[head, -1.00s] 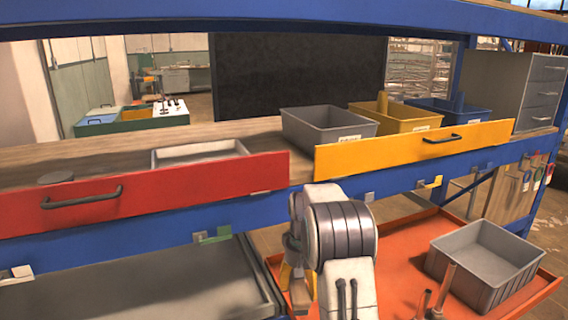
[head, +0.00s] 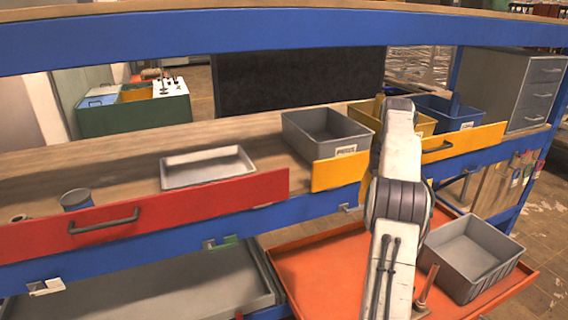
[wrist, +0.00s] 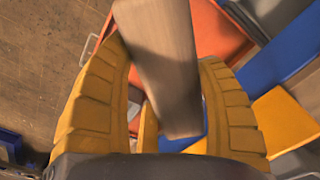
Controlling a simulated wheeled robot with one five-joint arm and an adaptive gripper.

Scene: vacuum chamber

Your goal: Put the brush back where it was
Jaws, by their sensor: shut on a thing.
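In the wrist view, my gripper (wrist: 164,58) has its ribbed yellow fingers closed around a flat, brownish-grey wooden piece, which appears to be the brush (wrist: 160,85). The brush runs from the top edge down between the fingers. Its upper end is cut off by the frame, and no bristles show. In the head view, my arm is raised in front of the yellow drawer front (head: 340,172). My gripper and the brush are hidden there behind my arm.
A grey bin (head: 328,152), a yellow bin (head: 421,128) and a blue bin (head: 468,119) stand on the wooden shelf. A shallow grey tray (head: 207,182) lies behind the red drawer front (head: 240,193). Below, an orange tray (head: 312,262) holds a grey crate (head: 455,280).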

